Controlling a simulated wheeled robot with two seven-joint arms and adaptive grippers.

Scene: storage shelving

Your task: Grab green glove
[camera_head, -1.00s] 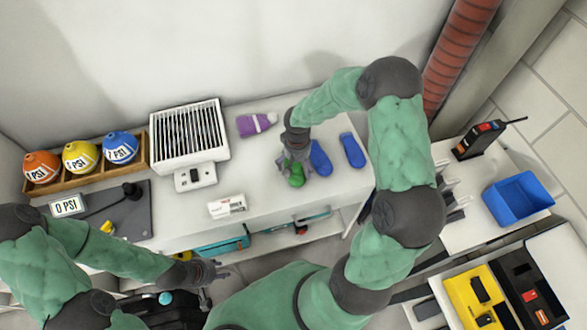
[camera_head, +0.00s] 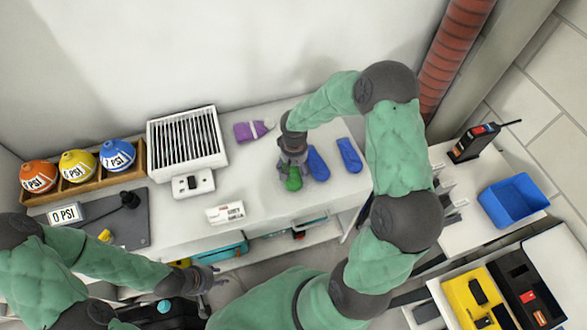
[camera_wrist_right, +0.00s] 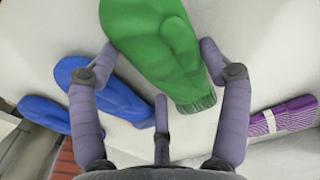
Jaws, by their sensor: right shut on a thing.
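The green glove (camera_head: 293,181) lies on the white counter (camera_head: 262,190), left of two blue gloves. My right gripper (camera_head: 292,165) is over it, its fingers shut on the glove. In the right wrist view the green glove (camera_wrist_right: 160,45) sits between the fingers of my right gripper (camera_wrist_right: 160,75), its ribbed cuff towards the lower right. It looks to be at counter height; I cannot tell whether it is lifted. My left gripper (camera_head: 212,282) is low at the left, in front of the counter, with its fingers apart and empty.
Blue gloves (camera_head: 317,163) (camera_head: 349,155) lie close to the right of the green one. A white grille unit (camera_head: 187,140) stands left, with a small white box (camera_head: 226,212) in front. The counter's front middle is clear.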

